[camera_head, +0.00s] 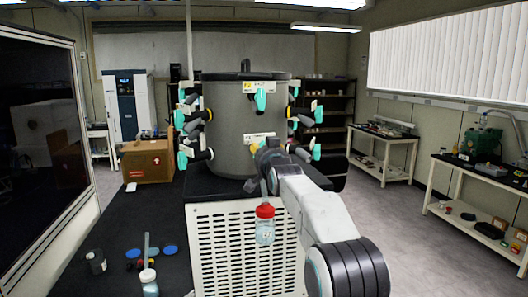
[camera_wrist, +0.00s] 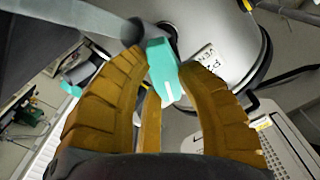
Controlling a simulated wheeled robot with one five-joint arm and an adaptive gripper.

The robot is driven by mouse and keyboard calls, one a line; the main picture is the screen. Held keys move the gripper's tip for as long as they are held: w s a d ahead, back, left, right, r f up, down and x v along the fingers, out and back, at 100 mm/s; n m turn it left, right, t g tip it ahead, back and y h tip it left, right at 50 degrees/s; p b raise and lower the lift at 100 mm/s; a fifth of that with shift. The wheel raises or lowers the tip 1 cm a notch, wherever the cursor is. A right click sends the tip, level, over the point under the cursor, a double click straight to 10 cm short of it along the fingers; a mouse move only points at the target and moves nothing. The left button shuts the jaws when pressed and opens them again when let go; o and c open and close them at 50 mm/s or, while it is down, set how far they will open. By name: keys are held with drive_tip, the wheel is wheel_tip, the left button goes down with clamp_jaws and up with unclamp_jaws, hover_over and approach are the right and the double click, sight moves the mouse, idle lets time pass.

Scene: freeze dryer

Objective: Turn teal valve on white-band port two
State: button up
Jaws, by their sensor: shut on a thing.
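A grey drum (camera_head: 222,118) carries several ports with teal valves around its side. My gripper (camera_head: 258,147) is at the lower front port, just below a white label (camera_head: 258,137), and hides most of that port. In the wrist view, a teal valve handle (camera_wrist: 162,68) stands between the orange-brown fingers of my gripper (camera_wrist: 158,75), which are shut on it. A white label with dark print (camera_wrist: 209,62) lies beside it on the drum; its text looks like P2. Above, another teal valve (camera_head: 261,100) points up under a label with a yellow part (camera_head: 248,86).
A red-capped bottle (camera_head: 265,212) is below my gripper, before a white perforated panel (camera_head: 225,250). A cardboard box (camera_head: 147,162) stands left of the drum. Another bottle (camera_head: 149,283) and blue discs (camera_head: 171,250) are on the dark bench.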

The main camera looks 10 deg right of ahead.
drive_tip(key=shift+r, duration=0.1)
clamp_jaws()
drive_tip(key=shift+m+b, duration=0.8)
drive_tip(key=shift+b, duration=0.1)
drive_tip(key=shift+a+m+b, duration=0.1)
drive_tip(key=shift+m+b, duration=0.5)
drive_tip(key=shift+m, duration=1.5)
drive_tip(key=shift+o, duration=2.3)
unclamp_jaws()
drive_tip(key=o, duration=0.5)
drive_tip(key=shift+f, duration=0.2)
